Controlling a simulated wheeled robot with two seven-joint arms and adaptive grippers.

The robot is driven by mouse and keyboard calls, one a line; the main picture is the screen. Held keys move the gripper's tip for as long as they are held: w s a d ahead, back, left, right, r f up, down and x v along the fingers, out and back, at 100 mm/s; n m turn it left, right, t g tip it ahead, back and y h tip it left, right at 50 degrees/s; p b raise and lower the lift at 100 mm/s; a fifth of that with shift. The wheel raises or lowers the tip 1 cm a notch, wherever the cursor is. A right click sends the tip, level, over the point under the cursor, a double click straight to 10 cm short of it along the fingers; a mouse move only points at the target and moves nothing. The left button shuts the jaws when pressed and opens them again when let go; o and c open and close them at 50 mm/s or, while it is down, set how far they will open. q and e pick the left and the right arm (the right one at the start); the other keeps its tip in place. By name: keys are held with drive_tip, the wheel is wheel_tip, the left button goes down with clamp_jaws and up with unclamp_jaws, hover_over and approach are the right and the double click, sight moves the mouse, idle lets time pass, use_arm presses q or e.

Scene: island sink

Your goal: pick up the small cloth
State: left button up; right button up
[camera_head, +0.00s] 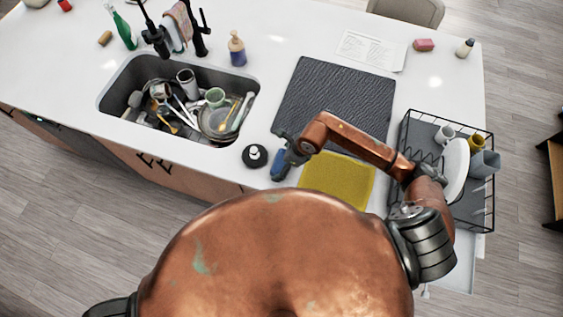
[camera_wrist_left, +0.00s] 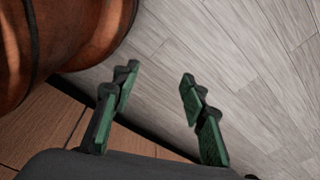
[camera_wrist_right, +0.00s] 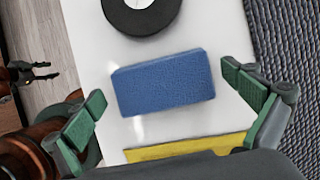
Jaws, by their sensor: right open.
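A yellow cloth (camera_head: 338,180) lies flat on the white counter near its front edge; part of it shows at the bottom of the right wrist view (camera_wrist_right: 185,147). Towels (camera_head: 180,27) hang by the faucet behind the sink. My right gripper (camera_head: 282,158) is open above a blue sponge (camera_wrist_right: 163,83), just left of the yellow cloth; its fingers (camera_wrist_right: 162,86) are spread to either side of the sponge in the picture, holding nothing. My left gripper (camera_wrist_left: 160,76) is open and empty with floor beyond it; it is not visible in the head view.
A round black object with a white top (camera_head: 255,156) sits left of the sponge. A dark textured mat (camera_head: 335,95) lies behind the cloth. A wire dish rack (camera_head: 480,215) with dishes stands right. The sink (camera_head: 115,98) is full of dishes. Open counter lies between sink and mat.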

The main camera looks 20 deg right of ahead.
drive_tip(key=shift+w, duration=0.15)
drive_tip(key=c, duration=0.9)
use_arm(q)
drive_tip(key=shift+s+f, duration=0.1)
drive_tip(key=shift+s, duration=0.75)
use_arm(e)
drive_tip(key=shift+c, duration=0.6)
use_arm(q)
drive_tip(key=shift+w, duration=0.1)
drive_tip(key=shift+w, duration=0.1)
use_arm(e)
drive_tip(key=shift+r, duration=0.1)
